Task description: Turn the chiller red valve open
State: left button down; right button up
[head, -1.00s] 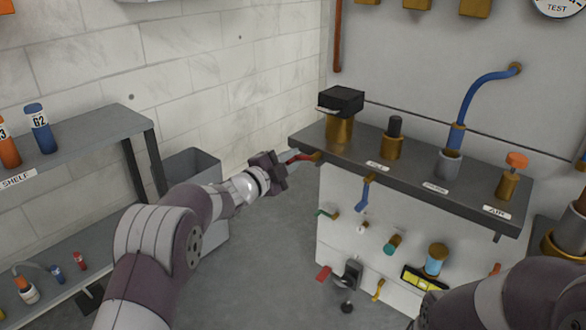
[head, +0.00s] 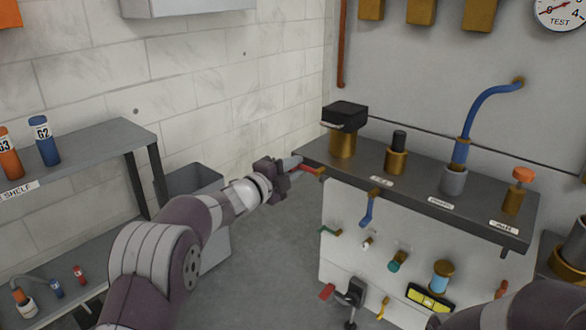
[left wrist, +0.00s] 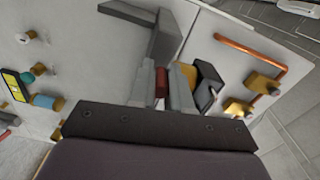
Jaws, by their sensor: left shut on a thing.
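The red valve handle (head: 308,170) sticks out at the left end of the grey bench, from a brass-coloured fitting. My left gripper (head: 296,163) is at its free end, with the fingers closed around it. In the left wrist view the red handle (left wrist: 161,80) shows between the two grey fingers of the left gripper (left wrist: 162,92). The fingers hide part of the handle. My right arm shows only at the lower right of the head view; its gripper is out of view.
The bench top (head: 415,187) carries a black-topped brass fitting (head: 343,130) and other fittings. A blue lever (head: 368,208) and several small valves sit below its front edge. A grey bin (head: 195,180) and shelf (head: 90,150) stand left. Floor between is clear.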

pick_arm(q)
jog(key=shift+r, duration=0.1)
jog(key=c, duration=1.1)
grip_release()
jog(key=p+v, duration=0.2)
jog(key=v, duration=1)
jog(key=shift+s+a+p, duration=0.2)
jog(key=shift+s+p, duration=0.15)
jog(key=shift+p, duration=0.05)
